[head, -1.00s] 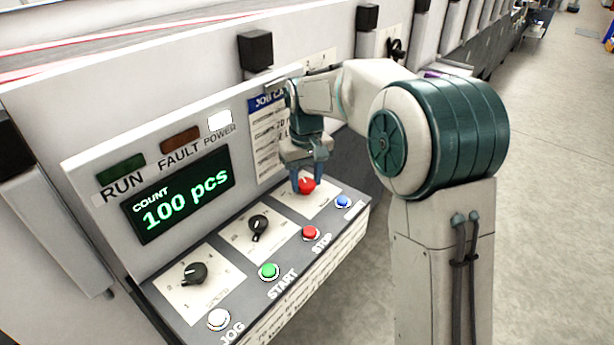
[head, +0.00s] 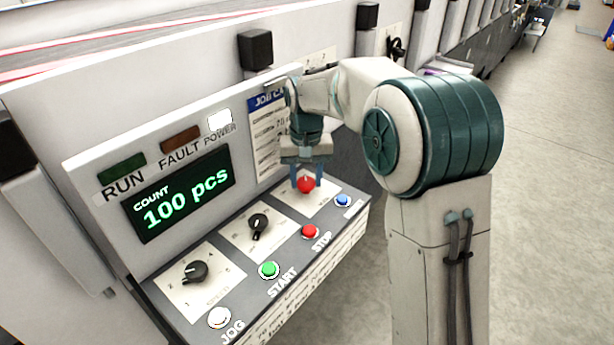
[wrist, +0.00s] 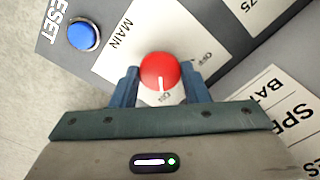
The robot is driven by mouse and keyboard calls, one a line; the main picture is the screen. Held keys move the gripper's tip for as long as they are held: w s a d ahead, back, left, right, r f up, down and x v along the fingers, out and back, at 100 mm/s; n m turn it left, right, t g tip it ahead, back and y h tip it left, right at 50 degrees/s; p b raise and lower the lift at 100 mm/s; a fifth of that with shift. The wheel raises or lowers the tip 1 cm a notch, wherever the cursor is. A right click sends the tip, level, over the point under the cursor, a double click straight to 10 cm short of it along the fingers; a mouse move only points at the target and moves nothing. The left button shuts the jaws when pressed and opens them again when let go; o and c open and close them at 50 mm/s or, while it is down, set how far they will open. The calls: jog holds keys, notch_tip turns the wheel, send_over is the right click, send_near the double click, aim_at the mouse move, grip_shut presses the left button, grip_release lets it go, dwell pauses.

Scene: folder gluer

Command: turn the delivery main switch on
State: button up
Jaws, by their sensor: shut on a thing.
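The delivery main switch is a red round knob (head: 306,185) on a white plate marked MAIN at the far right end of the sloped control panel. In the wrist view the red knob (wrist: 159,72) shows a white pointer line aimed at the ON mark; the OFF mark is to the upper right. My gripper (head: 306,179) reaches down over the knob and is shut on it, one blue finger on each side. The fingers also show in the wrist view (wrist: 160,85). The white POWER lamp (head: 220,121) looks bright.
Close by are a blue RESET button (head: 343,201), a red STOP button (head: 310,231) and a green START button (head: 269,270). Black knobs (head: 258,222) sit to the left on the panel. The display (head: 180,193) reads 100 pcs. Open floor (head: 560,200) lies to the right.

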aim_at(306, 182)
jog(key=shift+s, duration=0.1)
jog(key=o, duration=1)
notch_tip(306, 182, up, 14)
jog(key=shift+f, duration=0.1)
